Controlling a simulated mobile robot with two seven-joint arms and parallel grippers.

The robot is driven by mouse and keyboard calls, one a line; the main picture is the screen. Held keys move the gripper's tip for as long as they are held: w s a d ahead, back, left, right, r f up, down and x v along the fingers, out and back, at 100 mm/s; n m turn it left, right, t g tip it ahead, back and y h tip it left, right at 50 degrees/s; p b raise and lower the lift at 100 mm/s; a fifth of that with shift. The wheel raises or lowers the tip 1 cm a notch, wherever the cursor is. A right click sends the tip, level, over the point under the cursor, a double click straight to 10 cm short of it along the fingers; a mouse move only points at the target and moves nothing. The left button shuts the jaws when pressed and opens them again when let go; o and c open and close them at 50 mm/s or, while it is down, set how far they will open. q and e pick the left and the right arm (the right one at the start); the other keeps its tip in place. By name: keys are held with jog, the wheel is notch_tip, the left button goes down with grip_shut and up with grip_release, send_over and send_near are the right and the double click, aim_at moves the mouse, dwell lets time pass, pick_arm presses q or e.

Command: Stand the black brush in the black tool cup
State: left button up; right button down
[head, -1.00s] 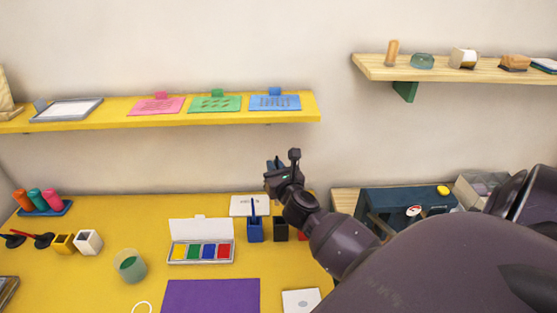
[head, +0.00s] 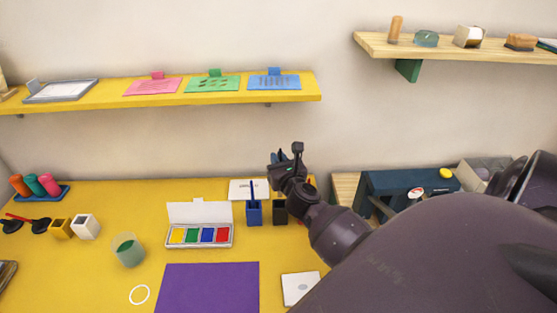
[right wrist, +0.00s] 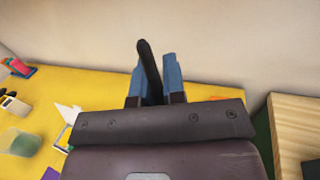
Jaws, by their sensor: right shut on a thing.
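The black brush (right wrist: 149,68) shows in the right wrist view as a dark stick between the blue fingers of my right gripper (right wrist: 153,82). The gripper is shut on it, and the brush leans slightly to the left in that view. In the head view my right gripper (head: 279,159) is above the back of the yellow table, over the black tool cup (head: 280,213). The cup's upper right side is partly covered by my arm. I cannot clearly make out the brush in the head view. My left gripper is out of view.
A blue cup (head: 254,217) with a blue brush stands just left of the black cup. A red cup is mostly hidden behind my arm. An open paint-coloured inkpad box (head: 200,235) and a purple mat (head: 208,287) lie nearer. A yellow shelf (head: 170,96) hangs on the wall behind.

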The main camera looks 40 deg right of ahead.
jog(key=shift+f+b, duration=2.8)
jog(key=shift+f, duration=1.2)
jog(key=c, duration=1.1)
grip_release()
